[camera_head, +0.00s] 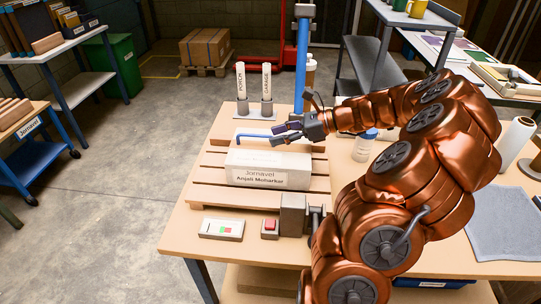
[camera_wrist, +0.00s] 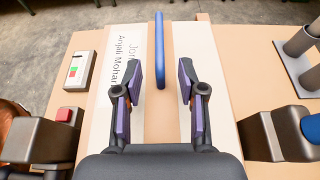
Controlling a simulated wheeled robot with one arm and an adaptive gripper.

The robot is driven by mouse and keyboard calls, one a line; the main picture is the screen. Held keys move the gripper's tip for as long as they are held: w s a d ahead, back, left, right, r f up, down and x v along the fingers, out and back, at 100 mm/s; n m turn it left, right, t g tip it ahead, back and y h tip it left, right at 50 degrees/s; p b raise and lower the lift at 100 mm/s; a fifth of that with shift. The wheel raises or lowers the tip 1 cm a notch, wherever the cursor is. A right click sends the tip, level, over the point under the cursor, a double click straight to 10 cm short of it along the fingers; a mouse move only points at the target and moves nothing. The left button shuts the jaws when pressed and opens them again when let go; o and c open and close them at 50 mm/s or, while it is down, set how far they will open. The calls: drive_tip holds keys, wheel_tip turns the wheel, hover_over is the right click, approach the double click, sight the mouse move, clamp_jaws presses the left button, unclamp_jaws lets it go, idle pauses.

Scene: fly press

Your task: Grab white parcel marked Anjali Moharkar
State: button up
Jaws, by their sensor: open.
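My gripper (camera_head: 285,136) is open and empty, above and behind the parcel in the head view. Its purple-padded fingertips (camera_wrist: 160,75) stand apart on either side of a tan strip. They appear not to touch the parcel.
A blue bent bar (camera_head: 252,136) reaches in by the gripper and shows between the fingers (camera_wrist: 159,50). A blue post (camera_head: 301,70) rises behind. A second pale white surface (camera_wrist: 207,60) lies right of the strip. A red button box (camera_head: 270,228) and grey block (camera_head: 293,213) stand in front.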

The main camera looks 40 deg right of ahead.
drive_tip(key=shift+x, duration=1.4)
clamp_jaws()
